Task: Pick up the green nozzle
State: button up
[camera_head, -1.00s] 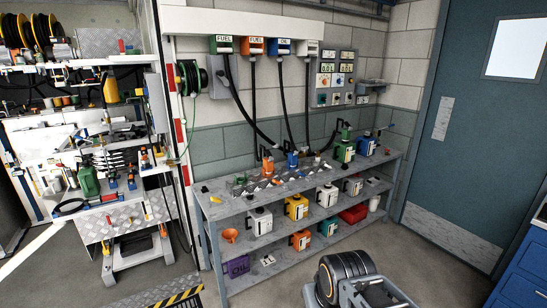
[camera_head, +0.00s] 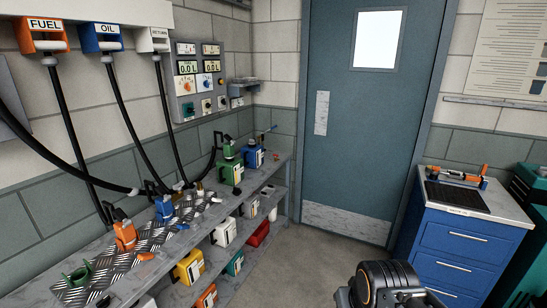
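The green nozzle (camera_head: 228,147) stands at the top of a green canister (camera_head: 231,173) at the far end of the top shelf. A black hose curves up to it from the left. It looks upright and seated in the canister, but the contact is too small to tell. An empty-looking green cradle (camera_head: 78,274) sits at the near left of the shelf. My gripper is not in view; only a dark part of my arm shows at the bottom right of centre.
An orange nozzle (camera_head: 124,234) and a blue nozzle (camera_head: 164,208) stand on the metal shelf (camera_head: 185,233), their black hoses hanging above. A blue canister (camera_head: 254,157) stands beside the green one. A blue cabinet (camera_head: 462,239) is at right. Floor between shelf and cabinet is clear.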

aim_at(228, 148)
jog(key=z, duration=0.4)
jog(key=i, duration=2)
jog(key=u, duration=0.35)
jog(key=i, duration=1.15)
jog(key=u, duration=0.65)
